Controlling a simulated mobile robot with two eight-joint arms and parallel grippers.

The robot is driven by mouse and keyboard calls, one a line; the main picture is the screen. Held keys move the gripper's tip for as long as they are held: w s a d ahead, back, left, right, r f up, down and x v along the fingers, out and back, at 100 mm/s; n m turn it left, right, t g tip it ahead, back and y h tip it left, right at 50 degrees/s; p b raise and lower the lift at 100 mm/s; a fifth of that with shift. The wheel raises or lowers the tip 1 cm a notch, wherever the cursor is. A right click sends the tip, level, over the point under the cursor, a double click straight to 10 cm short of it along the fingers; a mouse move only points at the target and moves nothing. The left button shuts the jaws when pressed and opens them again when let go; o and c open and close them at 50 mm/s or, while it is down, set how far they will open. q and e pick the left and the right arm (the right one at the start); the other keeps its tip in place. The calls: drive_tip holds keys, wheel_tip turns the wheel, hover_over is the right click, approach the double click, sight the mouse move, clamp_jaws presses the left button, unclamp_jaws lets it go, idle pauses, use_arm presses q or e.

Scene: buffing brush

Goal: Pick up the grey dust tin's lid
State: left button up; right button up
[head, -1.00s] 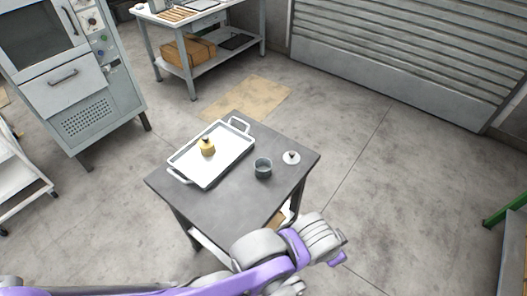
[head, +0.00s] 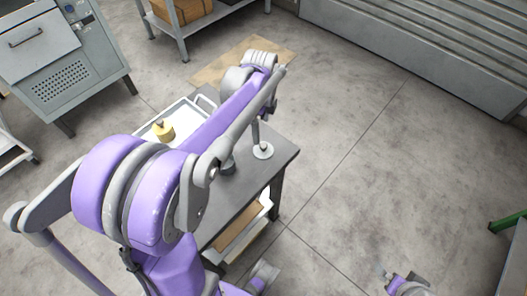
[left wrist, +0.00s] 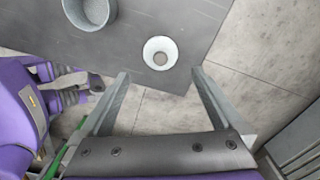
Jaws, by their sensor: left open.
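The lid (head: 264,153) is a pale round disc with a small knob, lying on the dark table near its right corner. The left wrist view shows the lid (left wrist: 149,47) just beyond and between the fingertips, not gripped. My left gripper (left wrist: 160,73) is open and empty; in the head view its finger (head: 256,132) points down beside the lid. The grey dust tin (head: 228,167) is mostly hidden behind my left arm; the left wrist view shows the open tin (left wrist: 90,12) at the upper left. Part of my right arm (head: 405,286) shows at the bottom, its jaws unclear.
The dark table (head: 285,160) has a white tray (head: 179,114) holding a yellow object (head: 163,130), partly behind my arm. The lid lies close to the table's edge. A lower shelf carries a brown item (head: 240,225).

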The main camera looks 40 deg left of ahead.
use_arm(q)
hover_over(263, 145)
drive_tip(key=f, duration=0.5)
drive_tip(key=shift+s+a+f, duration=0.1)
drive_tip(key=shift+s+a, duration=0.1)
drive_tip(key=shift+a, duration=0.1)
drive_tip(key=f, duration=0.2)
drive_tip(key=f+b, duration=0.1)
drive_tip(key=f, duration=0.1)
drive_tip(key=shift+w+d+f, duration=0.1)
drive_tip(key=shift+w+d, duration=0.1)
drive_tip(key=shift+d, duration=0.2)
drive_tip(key=shift+f, duration=0.6)
drive_tip(key=c, duration=1.1)
